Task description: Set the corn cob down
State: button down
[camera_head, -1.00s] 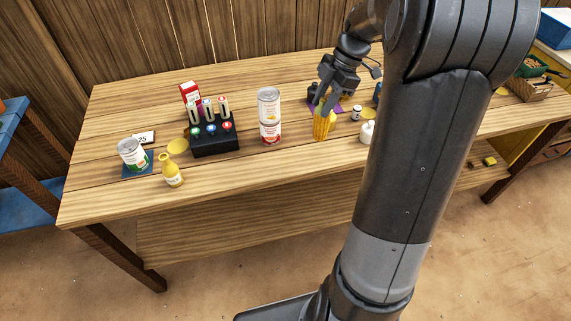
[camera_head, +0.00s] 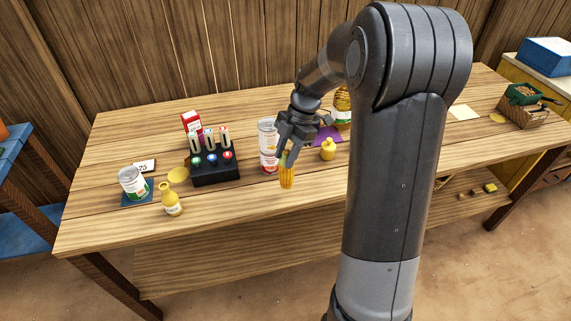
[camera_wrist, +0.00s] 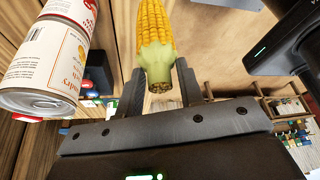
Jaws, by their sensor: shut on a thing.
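The yellow corn cob (camera_head: 287,177) hangs below my gripper (camera_head: 286,156) in the head view, in front of the stacked cans. In the wrist view the corn cob (camera_wrist: 155,35) has its pale green end between the two dark fingers of my gripper (camera_wrist: 157,88). My gripper is shut on that end. The cob looks upright over the front part of the wooden table (camera_head: 240,205). I cannot tell whether its lower tip touches the tabletop.
Stacked cans (camera_head: 268,160) stand close behind and left of the cob; they also show in the wrist view (camera_wrist: 50,60). A dark button box (camera_head: 215,172) is further left. The table's front strip is clear.

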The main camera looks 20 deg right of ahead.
jog(key=shift+a+f, duration=0.1)
jog(key=shift+f, duration=1.95)
jog(key=c, duration=1)
grip_release()
jog(key=shift+f, duration=0.1)
jog(key=shift+o, duration=0.2)
